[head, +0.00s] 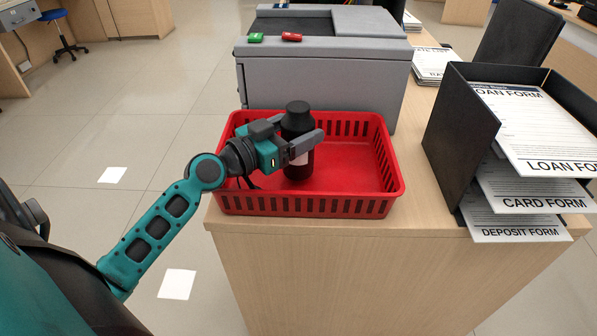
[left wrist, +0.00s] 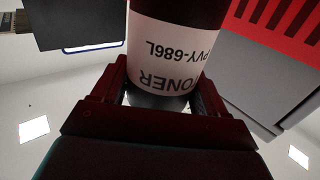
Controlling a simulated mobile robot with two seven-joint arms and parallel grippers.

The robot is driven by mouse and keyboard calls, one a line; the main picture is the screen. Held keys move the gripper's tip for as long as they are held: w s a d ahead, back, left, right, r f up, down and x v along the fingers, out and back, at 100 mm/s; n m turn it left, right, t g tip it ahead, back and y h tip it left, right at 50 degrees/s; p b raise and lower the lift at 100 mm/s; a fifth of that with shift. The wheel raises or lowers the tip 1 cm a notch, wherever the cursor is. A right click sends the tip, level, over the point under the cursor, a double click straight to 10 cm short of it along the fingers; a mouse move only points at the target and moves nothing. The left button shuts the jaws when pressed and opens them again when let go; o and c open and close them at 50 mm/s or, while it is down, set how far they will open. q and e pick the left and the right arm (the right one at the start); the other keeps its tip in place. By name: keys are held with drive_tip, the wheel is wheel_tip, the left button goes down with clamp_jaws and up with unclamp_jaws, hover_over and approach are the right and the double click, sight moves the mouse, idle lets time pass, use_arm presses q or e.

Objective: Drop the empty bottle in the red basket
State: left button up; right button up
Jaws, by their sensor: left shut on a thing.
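A black bottle (head: 297,124) with a pale label is upright in my left gripper (head: 305,148). The gripper is shut on it. In the left wrist view, the bottle (left wrist: 172,50) fills the space between the fingers, and its label reads "TONER" upside down. The red basket (head: 307,205) sits at the counter's front left corner. In the head view, the bottle and gripper appear over the basket's left half. How far the bottle's base is from the basket floor cannot be told. Red slotted wall shows at the wrist view's upper right (left wrist: 285,28). My right gripper is not in view.
A black form rack (head: 459,135) stands to the right. Bare counter (head: 425,205) lies between basket and rack.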

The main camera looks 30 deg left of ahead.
sight(297, 106)
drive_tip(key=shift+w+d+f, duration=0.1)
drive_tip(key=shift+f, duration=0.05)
use_arm(q)
drive_tip(key=o, duration=1.3)
drive_tip(key=shift+f, duration=0.15)
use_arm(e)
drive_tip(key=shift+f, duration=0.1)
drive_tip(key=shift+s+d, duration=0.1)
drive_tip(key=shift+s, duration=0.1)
use_arm(q)
wheel_tip(297, 106, up, 8)
drive_tip(key=p, duration=0.4)
wheel_tip(297, 106, up, 12)
drive_tip(key=p, duration=0.3)
drive_tip(key=shift+p, duration=0.3)
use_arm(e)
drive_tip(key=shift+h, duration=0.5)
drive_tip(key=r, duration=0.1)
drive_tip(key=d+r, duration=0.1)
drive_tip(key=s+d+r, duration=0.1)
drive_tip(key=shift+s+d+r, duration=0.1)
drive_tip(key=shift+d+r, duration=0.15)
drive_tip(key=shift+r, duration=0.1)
